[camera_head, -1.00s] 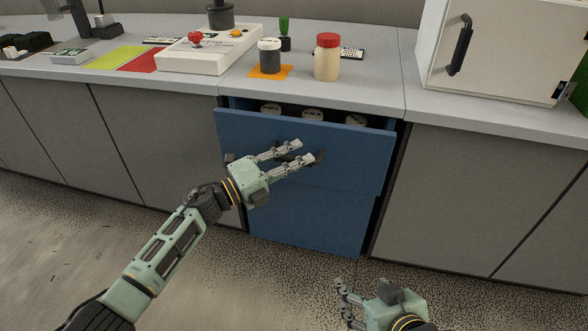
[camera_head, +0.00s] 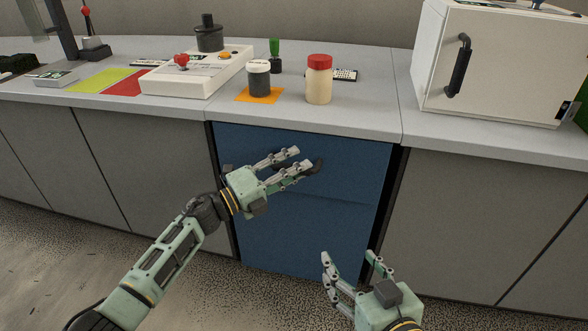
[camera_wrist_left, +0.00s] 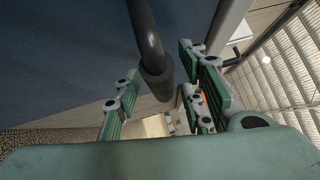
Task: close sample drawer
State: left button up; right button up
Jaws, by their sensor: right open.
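The blue sample drawer (camera_head: 350,155) is the upper front of the cabinet under the counter. Its front sits flush below the counter edge, with no gap or contents showing. My left gripper (camera_head: 301,160) is at the drawer front, by its dark handle (camera_head: 317,167). In the left wrist view the handle (camera_wrist_left: 149,45) lies between the parted fingers of my left gripper (camera_wrist_left: 165,95), which are not clamped on it. My right gripper (camera_head: 350,260) is open and empty, low in front of the blue cabinet.
On the counter (camera_head: 360,118) above stand a jar with a red lid (camera_head: 319,82), a dark jar with a white lid (camera_head: 259,80) on an orange mat, and a white control box (camera_head: 195,78). A white cabinet (camera_head: 505,65) stands at right. Floor space is open at lower left.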

pick_arm(q)
jog(key=shift+s, duration=0.1)
jog(key=v, duration=1.2)
